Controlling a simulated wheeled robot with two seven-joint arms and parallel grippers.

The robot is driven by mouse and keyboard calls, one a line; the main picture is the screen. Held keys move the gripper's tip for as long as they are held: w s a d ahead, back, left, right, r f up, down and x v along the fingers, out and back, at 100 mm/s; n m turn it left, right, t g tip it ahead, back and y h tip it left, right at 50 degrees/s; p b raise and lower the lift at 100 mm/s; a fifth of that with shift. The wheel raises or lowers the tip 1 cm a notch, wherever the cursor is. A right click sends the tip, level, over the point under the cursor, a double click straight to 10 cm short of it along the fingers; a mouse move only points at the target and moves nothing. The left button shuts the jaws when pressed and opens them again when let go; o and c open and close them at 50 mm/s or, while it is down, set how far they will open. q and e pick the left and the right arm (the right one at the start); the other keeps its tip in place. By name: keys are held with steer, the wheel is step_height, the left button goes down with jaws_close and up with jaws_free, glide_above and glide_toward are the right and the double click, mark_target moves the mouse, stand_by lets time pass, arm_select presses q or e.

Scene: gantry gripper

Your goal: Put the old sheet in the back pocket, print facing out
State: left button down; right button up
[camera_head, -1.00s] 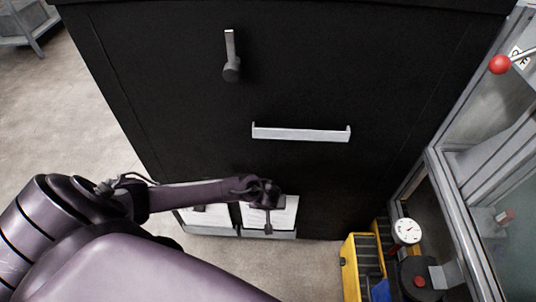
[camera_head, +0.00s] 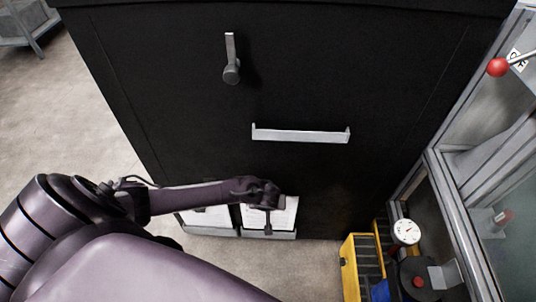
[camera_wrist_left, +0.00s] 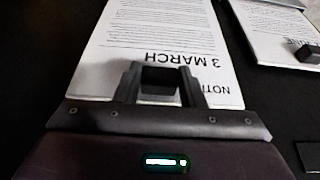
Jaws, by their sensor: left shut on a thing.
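My left gripper (camera_head: 268,203) is low on the black panel, in front of the right-hand of two white sheets. In the left wrist view, its fingers (camera_wrist_left: 160,82) are shut on a black block on the printed sheet (camera_wrist_left: 118,55). That print faces the camera and reads "3 MARCH", upside down there. In the head view this sheet (camera_head: 287,214) stands in a silver holder (camera_head: 268,235), partly hidden by the gripper. The other printed sheet (camera_wrist_left: 265,30), with a similar black block (camera_wrist_left: 307,53), is beside it. I cannot tell which is old. My right gripper is not in view.
An empty silver ledge (camera_head: 300,135) with upturned ends is higher on the black panel (camera_head: 180,80), below a grey lever (camera_head: 231,70). A yellow bin (camera_head: 350,268), a round gauge (camera_head: 405,231) and a framed machine are at right.

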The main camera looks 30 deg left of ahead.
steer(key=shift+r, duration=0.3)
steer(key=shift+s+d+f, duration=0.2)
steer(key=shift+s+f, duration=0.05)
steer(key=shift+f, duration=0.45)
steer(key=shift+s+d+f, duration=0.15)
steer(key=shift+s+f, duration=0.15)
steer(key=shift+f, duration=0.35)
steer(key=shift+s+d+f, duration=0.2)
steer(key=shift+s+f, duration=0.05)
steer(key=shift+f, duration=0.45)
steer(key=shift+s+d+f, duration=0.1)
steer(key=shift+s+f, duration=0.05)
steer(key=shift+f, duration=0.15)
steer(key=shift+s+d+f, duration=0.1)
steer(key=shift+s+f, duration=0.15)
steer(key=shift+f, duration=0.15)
